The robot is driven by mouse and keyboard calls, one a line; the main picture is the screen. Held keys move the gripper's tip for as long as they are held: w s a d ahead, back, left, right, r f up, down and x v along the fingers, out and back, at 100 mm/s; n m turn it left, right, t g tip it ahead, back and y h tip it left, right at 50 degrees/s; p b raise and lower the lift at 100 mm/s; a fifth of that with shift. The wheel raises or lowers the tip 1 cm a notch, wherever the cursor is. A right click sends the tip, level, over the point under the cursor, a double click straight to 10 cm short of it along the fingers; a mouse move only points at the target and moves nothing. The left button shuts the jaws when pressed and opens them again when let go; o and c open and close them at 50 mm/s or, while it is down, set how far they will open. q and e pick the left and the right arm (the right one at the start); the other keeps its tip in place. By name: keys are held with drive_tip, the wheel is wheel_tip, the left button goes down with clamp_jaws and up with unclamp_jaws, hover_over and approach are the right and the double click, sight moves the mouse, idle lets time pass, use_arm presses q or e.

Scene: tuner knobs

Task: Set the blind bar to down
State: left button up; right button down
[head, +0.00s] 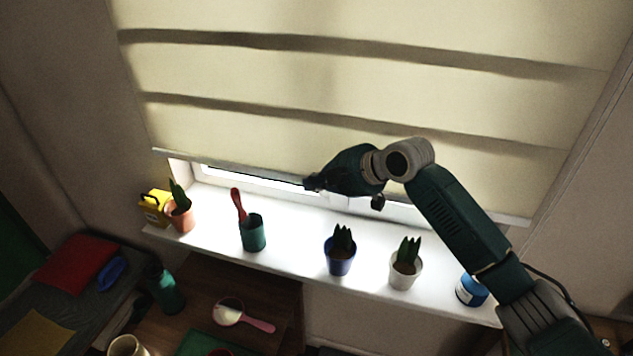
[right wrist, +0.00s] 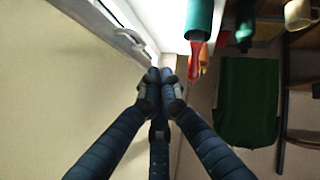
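The cream blind (head: 360,95) hangs over the window. Its blind bar (head: 232,166) runs along the lower edge, above the sill, with a bright strip of window under it. My right gripper (head: 311,183) is at the bar's height, near its middle, pointing left. In the right wrist view the fingertips of the right gripper (right wrist: 164,74) are together, close to the blind's edge, and the blind (right wrist: 55,95) fills the left side. I see nothing between the fingers and cannot tell whether they touch the bar. Part of the bar is hidden behind my right arm. My left gripper is not in view.
The white sill (head: 290,240) holds a yellow box (head: 154,207), a terracotta pot (head: 180,218), a green cup (head: 253,233) with a red-handled tool, a blue pot (head: 340,262), a white pot (head: 403,274) and a blue container (head: 471,290). Furniture with loose items stands below left.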

drive_tip(key=f, duration=0.1)
drive_tip(key=w+f, duration=0.1)
drive_tip(key=d+f+p, duration=0.1)
drive_tip(key=shift+w, duration=0.35)
drive_tip(key=shift+a, duration=0.1)
wheel_tip(320, 180, down, 9)
drive_tip(key=b, duration=0.6)
drive_tip(key=shift+b, duration=0.4)
